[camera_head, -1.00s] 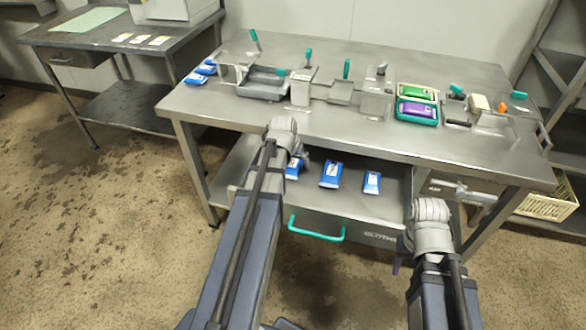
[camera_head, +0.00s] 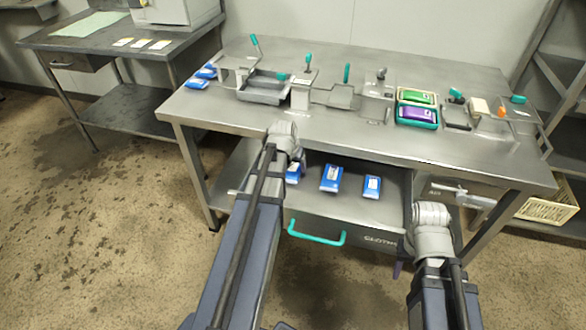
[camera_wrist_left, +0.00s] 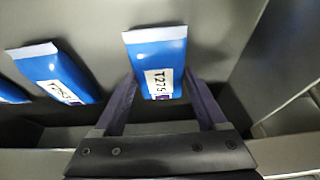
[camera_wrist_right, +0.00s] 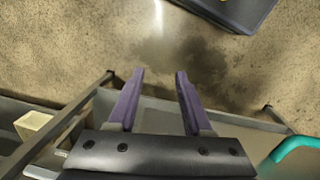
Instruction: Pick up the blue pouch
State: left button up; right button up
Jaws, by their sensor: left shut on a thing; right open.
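A blue pouch (camera_wrist_left: 158,62) with a white top edge and a label reading T275 lies between the fingers of my left gripper (camera_wrist_left: 160,88) in the left wrist view. The gripper is shut on its near end, at the sides. In the head view this pouch (camera_head: 293,174) shows partly behind my left wrist, at the left of the open drawer. Two more blue pouches (camera_head: 331,178) (camera_head: 372,186) lie to its right in the drawer. My right gripper (camera_wrist_right: 159,78) is open and empty over the floor, in front of the table's right part.
The drawer front (camera_head: 365,238) with its green handle (camera_head: 317,233) stands pulled out below the tabletop. Other blue pouches (camera_head: 203,77) lie at the tabletop's left. A grey tray (camera_head: 264,91), metal fixtures and a teal tray (camera_head: 417,115) holding a purple pouch stand behind. The tabletop's front strip is clear.

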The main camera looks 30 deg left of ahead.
aim_at(290, 177)
pick_arm(q)
jog(key=shift+r, duration=0.15)
jog(key=shift+r+p, duration=0.4)
jog(key=shift+p, duration=0.15)
jog(key=shift+s+r, duration=0.15)
jog(key=shift+r, duration=0.05)
jog(key=s, duration=0.2)
jog(key=s+d, duration=0.1)
jog(key=s, duration=0.1)
jog(key=shift+s+d+f, duration=0.1)
jog(key=shift+s+f, duration=0.05)
jog(key=shift+s, duration=0.05)
notch_tip(290, 177, up, 14)
jog(key=p, duration=1.4)
jog(key=shift+w, duration=0.4)
jog(key=shift+f, duration=0.1)
